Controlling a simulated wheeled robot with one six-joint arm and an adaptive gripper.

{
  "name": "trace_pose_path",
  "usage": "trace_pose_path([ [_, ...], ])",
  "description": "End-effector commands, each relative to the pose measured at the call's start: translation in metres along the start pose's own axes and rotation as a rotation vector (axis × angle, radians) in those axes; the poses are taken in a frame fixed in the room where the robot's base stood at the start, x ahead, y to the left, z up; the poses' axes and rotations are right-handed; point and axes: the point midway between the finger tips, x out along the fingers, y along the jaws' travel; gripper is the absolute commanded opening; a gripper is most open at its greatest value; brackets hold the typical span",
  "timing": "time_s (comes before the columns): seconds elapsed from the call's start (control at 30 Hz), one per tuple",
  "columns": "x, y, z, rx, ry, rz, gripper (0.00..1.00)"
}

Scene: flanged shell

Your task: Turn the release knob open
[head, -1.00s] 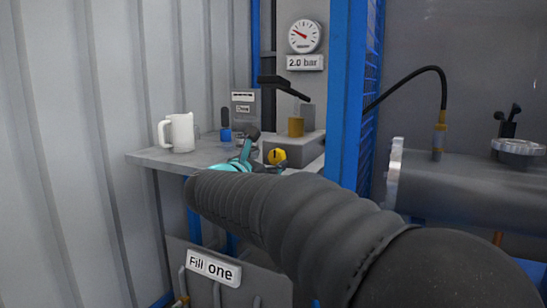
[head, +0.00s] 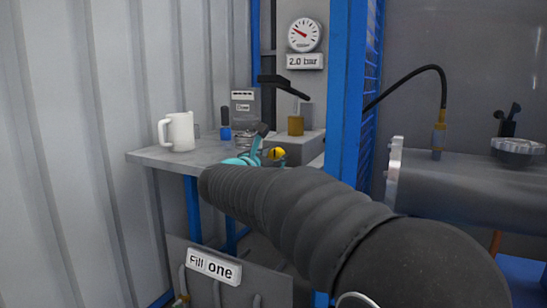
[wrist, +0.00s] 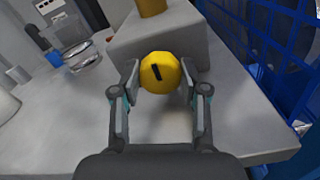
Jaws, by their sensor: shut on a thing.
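The yellow round release knob (wrist: 158,73) sits on the front of a grey block (wrist: 165,40) on the bench. It has a short dark mark, tilted slightly from upright in the wrist view. My gripper (wrist: 160,78) is shut on the knob, with one finger at its left side and one at its right. In the head view, the knob (head: 278,153) is partly covered by my gripper (head: 262,152) and arm.
A white mug (head: 180,132) stands on the bench (head: 160,158) at the left. A blue post (head: 346,100) rises right of the block. A gauge (head: 304,36) hangs above.

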Motion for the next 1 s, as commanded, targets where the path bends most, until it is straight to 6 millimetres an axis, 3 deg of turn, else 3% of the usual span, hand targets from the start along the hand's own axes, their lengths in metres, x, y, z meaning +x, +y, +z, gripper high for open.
trace_pose_path([
  [0.37, 0.0000, 0.0011, 0.0003, -0.105, -0.001, 0.001, 0.09],
  [1.0, 0.0000, 0.0051, 0.0016, -0.679, -0.002, 0.002, 0.09],
])
